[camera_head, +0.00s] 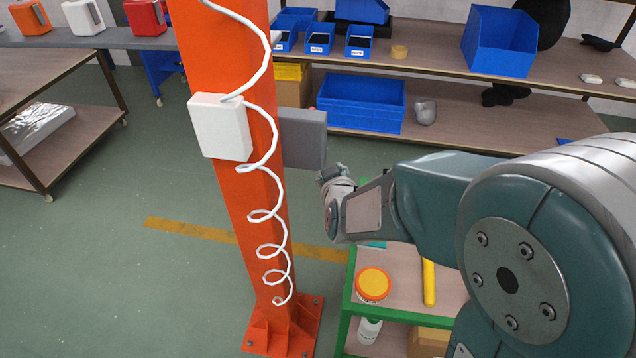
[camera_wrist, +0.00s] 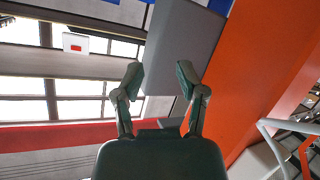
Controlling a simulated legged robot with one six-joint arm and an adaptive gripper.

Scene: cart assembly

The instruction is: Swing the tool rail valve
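I cannot make out a valve for certain in either view. A grey box (camera_head: 304,138) is on the right side of an orange post (camera_head: 258,190), with a small red bit behind its top edge. My gripper (camera_head: 331,172) is just right of and below this box in the head view, small and partly hidden by my arm. In the wrist view my gripper (camera_wrist: 160,75) is open, with its two fingers apart and nothing seen between them. The grey box (camera_wrist: 183,45) lies ahead of the fingertips there, and the orange post (camera_wrist: 268,80) is to the right. Contact cannot be told.
A white box (camera_head: 220,127) and a white coiled cable (camera_head: 268,216) are on the post. A green-framed cart (camera_head: 344,326) with a yellow-lidded jar (camera_head: 373,285) stands below my arm. Shelves with blue bins (camera_head: 362,104) stand behind.

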